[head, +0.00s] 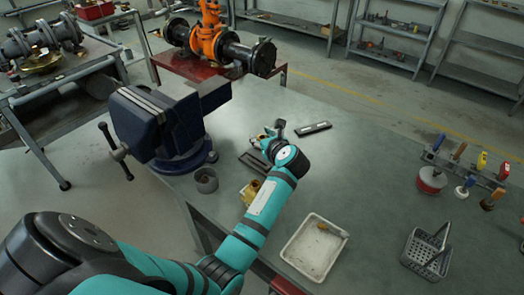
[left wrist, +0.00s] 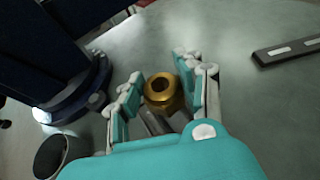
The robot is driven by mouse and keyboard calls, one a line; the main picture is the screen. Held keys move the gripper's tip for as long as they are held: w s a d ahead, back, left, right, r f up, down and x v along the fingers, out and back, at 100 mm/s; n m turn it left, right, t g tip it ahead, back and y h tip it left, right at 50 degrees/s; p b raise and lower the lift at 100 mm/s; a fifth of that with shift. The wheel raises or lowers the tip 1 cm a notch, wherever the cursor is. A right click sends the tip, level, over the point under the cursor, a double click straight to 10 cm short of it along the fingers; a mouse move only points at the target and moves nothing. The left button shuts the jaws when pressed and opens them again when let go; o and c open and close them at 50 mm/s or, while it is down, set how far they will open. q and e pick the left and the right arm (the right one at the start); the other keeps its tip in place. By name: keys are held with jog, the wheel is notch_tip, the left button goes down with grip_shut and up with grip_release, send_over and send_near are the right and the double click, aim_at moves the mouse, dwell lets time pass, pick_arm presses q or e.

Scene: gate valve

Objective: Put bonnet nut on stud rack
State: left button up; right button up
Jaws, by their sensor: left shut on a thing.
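My left gripper (head: 268,135) is over the workbench to the right of the vise, seen from behind in the head view. In the left wrist view its fingers (left wrist: 160,88) are shut on a brass bonnet nut (left wrist: 163,90), with its round hole facing the camera. Grey bar-like shapes (left wrist: 155,123) show just below the nut; I cannot tell whether they touch it. A dark flat piece (head: 250,164) lies on the bench by the gripper, partly hidden by my arm. I cannot tell whether it is the stud rack. My right gripper is not in view.
A blue vise (head: 160,125) stands close on the left, with a grey cup (head: 206,181) beside it. A dark bar (head: 314,128), brass part (head: 250,192), white tray (head: 314,247), grey basket (head: 427,252) and tool rack (head: 462,168) are on the bench. The bench's middle right is clear.

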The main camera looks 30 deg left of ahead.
pick_arm(q)
jog(key=shift+f, duration=0.75)
notch_tip(320, 180, down, 3)
jog(key=shift+f, duration=0.1)
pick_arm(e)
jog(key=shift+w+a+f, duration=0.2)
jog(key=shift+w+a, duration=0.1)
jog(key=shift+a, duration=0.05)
pick_arm(q)
jog(key=shift+f, duration=0.2)
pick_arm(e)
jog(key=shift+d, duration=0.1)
pick_arm(q)
jog(key=shift+f, duration=0.3)
jog(key=o, duration=1.2)
jog(key=shift+s+d+f, duration=0.1)
jog(key=shift+f, duration=0.05)
jog(key=shift+c, duration=0.2)
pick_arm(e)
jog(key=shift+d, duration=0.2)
